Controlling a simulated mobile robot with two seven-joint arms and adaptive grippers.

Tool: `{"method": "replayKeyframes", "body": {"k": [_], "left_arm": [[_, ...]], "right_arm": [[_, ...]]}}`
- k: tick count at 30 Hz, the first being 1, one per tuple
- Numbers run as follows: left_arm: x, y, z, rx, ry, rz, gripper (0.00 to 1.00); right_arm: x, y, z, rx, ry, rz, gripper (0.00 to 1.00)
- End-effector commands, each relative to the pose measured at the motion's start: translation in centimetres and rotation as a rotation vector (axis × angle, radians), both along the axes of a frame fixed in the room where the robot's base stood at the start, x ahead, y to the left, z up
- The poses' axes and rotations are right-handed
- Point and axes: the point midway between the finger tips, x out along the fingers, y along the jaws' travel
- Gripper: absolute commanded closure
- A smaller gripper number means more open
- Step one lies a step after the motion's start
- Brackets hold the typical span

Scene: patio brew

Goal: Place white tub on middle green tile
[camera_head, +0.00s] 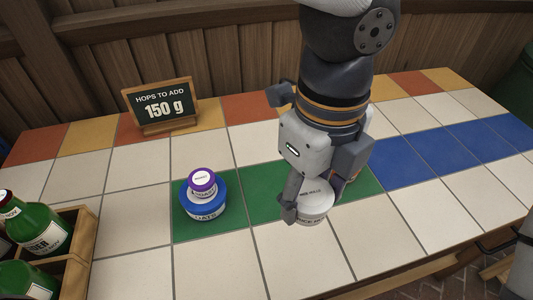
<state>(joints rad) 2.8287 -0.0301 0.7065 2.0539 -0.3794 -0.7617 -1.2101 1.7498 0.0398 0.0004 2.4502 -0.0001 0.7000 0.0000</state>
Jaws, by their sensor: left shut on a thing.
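My left gripper (296,207) is shut on the white tub (318,207), holding it by its side. In the picture the tub overlaps the front edge of the green tiles and the white tile in front. I cannot tell whether it touches the surface. The middle green tile (262,190) is bare on its left part; my gripper hides its right part. On the left green tile (182,229) stands a blue tub (208,212) with a small purple-lidded tub (202,181) on it. The right green tile (365,184) is mostly hidden behind my arm.
A chalkboard sign (160,106) reading "HOPS TO ADD 150 g" stands at the back. A wooden crate (78,250) with green bottles (42,232) is at the front left. Something small behind my gripper is mostly hidden. The blue tiles (447,150) at right are clear.

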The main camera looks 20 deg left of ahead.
Motion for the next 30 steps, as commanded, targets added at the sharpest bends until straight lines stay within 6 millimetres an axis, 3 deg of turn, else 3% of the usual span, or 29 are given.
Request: {"method": "replayKeyframes", "body": {"k": [5, 9, 12, 20, 27, 30], "left_arm": [[2.9, 1.8, -1.6, -0.001, -0.003, 0.003, 0.72], [6.7, 4.5, -4.1, -0.001, 0.006, 0.003, 0.72], [8.4, 5.8, -6.3, 0.002, 0.011, 0.001, 0.72], [10.4, 7.1, -8.8, 0.0, 0.002, 0.0, 0.72], [11.3, 7.8, -13.1, 0.002, 0.002, -0.002, 0.72], [11.3, 7.8, -13.1, 0.001, -0.004, -0.001, 0.72]], "right_arm": [[0.1, 0.0, 0.1, -0.001, -0.003, -0.001, 0.6], [-0.6, 0.0, -0.6, 0.0, 0.022, -0.001, 0.6], [-1.3, 0.0, -1.2, 0.0, 0.048, -0.001, 0.6], [-1.9, 0.0, -1.7, 0.0, 0.07, -0.001, 0.6], [-2.6, 0.0, -2.4, 0.0, 0.096, 0.0, 0.6], [-2.5, 0.0, -2.3, 0.0, 0.093, 0.0, 0.6]]}}
